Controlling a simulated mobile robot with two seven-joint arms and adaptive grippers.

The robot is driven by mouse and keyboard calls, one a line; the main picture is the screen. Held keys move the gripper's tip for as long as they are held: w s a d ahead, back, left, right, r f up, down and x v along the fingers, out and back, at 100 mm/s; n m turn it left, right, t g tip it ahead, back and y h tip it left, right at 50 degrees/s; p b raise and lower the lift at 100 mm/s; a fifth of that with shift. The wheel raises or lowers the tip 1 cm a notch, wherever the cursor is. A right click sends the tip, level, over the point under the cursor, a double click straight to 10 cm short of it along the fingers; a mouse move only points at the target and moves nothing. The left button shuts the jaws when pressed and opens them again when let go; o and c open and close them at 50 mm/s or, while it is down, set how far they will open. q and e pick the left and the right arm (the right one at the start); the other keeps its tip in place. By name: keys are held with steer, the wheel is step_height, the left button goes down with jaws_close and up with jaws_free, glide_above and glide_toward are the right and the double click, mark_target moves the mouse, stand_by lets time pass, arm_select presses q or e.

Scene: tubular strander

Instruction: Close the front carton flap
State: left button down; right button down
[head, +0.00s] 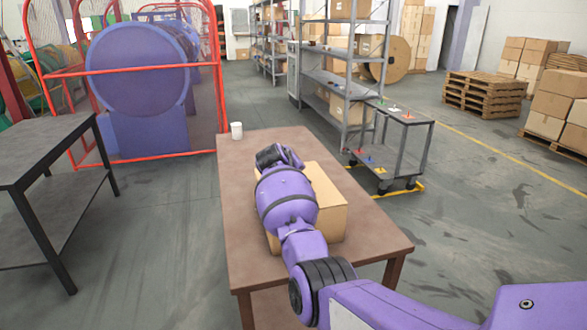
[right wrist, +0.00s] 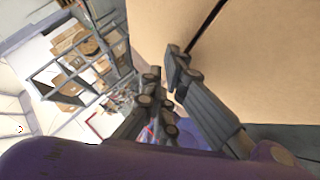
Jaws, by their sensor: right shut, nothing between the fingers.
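The tan carton (head: 329,196) stands on the brown table (head: 244,165), largely covered by my right arm in the head view. Its top looks mostly flat; I cannot make out the front flap or its angle there. In the right wrist view, the carton's plain cardboard (right wrist: 265,65) fills the upper right, crossed by a dark slit or edge. My right gripper (right wrist: 166,85) is shut and empty, its fingertips close to the cardboard by that slit; I cannot tell whether they touch it. In the head view its dark body (head: 279,156) is over the carton's far left part. My left gripper is out of view.
A white cup (head: 236,130) stands at the table's far left corner. A dark workbench (head: 45,145) is at left, a red-framed purple machine (head: 140,70) behind. A grey cart (head: 400,125) and shelving (head: 345,65) stand beyond the table. The table's near left part is clear.

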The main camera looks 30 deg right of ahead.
steer(key=shift+d+f, duration=0.2)
steer(key=shift+f, duration=0.2)
steer(key=shift+d+f, duration=0.1)
steer(key=shift+f, duration=0.05)
stand_by(0.5)
stand_by(0.4)
steer(key=shift+r+p, duration=0.45)
steer(key=shift+r, duration=0.35)
